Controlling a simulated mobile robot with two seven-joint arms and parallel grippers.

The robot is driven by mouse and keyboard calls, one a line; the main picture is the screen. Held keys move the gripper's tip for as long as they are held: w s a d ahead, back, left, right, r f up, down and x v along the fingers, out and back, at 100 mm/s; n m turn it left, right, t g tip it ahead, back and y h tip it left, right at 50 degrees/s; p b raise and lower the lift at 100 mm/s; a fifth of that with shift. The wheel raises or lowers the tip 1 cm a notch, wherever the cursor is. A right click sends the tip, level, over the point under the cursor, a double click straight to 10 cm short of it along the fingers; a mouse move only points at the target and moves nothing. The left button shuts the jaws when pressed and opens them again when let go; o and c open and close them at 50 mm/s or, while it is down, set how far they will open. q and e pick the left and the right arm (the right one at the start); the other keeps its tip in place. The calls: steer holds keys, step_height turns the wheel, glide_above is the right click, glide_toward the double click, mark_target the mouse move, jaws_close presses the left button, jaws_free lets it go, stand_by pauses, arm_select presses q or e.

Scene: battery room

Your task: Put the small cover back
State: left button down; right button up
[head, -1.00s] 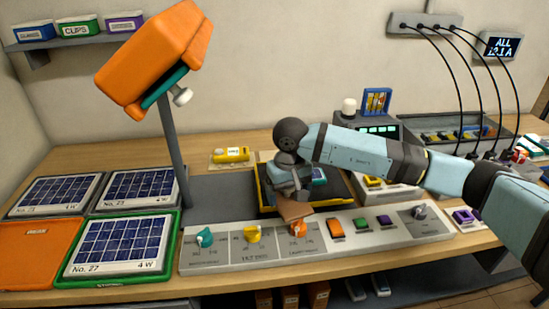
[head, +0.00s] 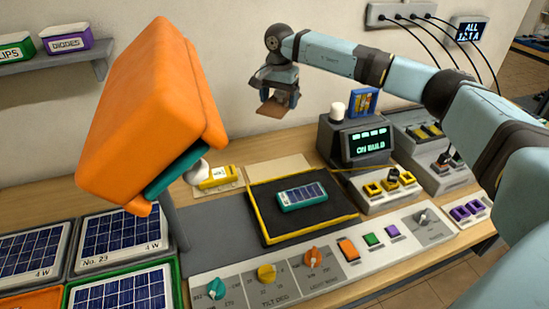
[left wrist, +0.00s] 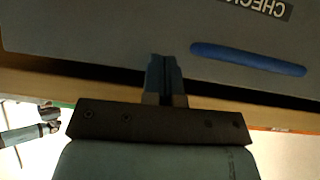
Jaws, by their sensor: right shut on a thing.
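My right gripper (head: 274,98) is raised in front of the wall in the head view. It is shut on a small flat brown piece (head: 271,110), which may be the small cover; it hangs tilted, clear of the bench. A small teal device with a dark solar cell on top (head: 302,195) lies on the black mat with a yellow rim (head: 258,214), below and apart from this gripper. My left gripper (left wrist: 164,62) shows only in the left wrist view, its fingers together with nothing visible between them.
A big orange lamp head (head: 150,115) blocks the left side. A display box (head: 362,145) and small yellow-slotted unit (head: 385,190) stand right of the mat. A knob panel (head: 335,280) runs along the front. A grey surface with a blue bar (left wrist: 248,59) is near my left gripper.

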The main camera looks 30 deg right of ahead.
step_height(320, 180, down, 19)
steer(key=shift+s+f+p, duration=0.1)
steer(key=shift+s+p, duration=0.05)
steer(key=shift+p, duration=0.85)
steer(key=shift+f+b, duration=0.65)
steer(key=o, duration=0.8)
steer(key=shift+r, duration=0.1)
